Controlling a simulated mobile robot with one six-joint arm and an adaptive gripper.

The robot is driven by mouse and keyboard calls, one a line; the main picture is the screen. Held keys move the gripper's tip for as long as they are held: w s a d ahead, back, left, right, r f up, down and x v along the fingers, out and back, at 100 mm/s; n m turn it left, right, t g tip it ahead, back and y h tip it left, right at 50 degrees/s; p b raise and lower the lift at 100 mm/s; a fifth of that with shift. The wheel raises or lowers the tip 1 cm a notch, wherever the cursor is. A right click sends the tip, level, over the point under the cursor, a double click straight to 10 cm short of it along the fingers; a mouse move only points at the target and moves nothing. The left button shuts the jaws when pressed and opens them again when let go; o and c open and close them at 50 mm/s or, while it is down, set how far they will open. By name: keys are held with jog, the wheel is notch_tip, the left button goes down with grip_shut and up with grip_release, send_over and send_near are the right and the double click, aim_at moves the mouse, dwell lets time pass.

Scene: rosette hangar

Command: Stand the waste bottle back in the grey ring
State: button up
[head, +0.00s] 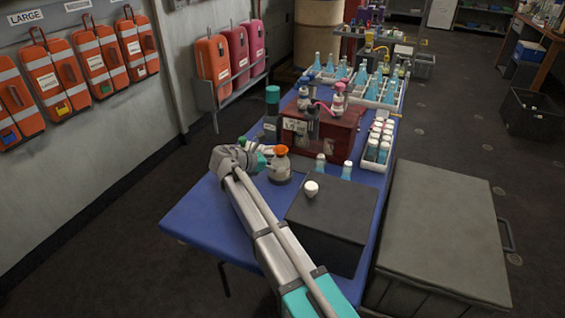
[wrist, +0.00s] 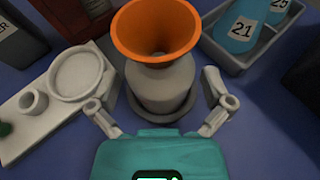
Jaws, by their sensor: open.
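The waste bottle (head: 280,170), a pale grey bottle with an orange funnel in its neck, stands upright on the blue table. In the wrist view the bottle (wrist: 160,85) is straight ahead, its orange funnel (wrist: 155,28) towards the top. My gripper (wrist: 157,112) is open, with one finger on each side of the bottle's lower body; I cannot tell whether either finger touches it. The bottle's underside is hidden.
A small pale cup (wrist: 33,101) is on the same board. A tray with numbered blue bottles (wrist: 240,28) is close at the right. In the head view a dark box (head: 330,225) and a red box (head: 335,135) flank the bottle. The table's near left corner is clear.

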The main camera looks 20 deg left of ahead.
jog(key=p+v, duration=0.3)
jog(key=v, duration=0.7)
jog(key=shift+p, duration=0.3)
jog(key=shift+s+a, duration=0.1)
jog(key=shift+s, duration=0.05)
jog(key=shift+r, duration=0.15)
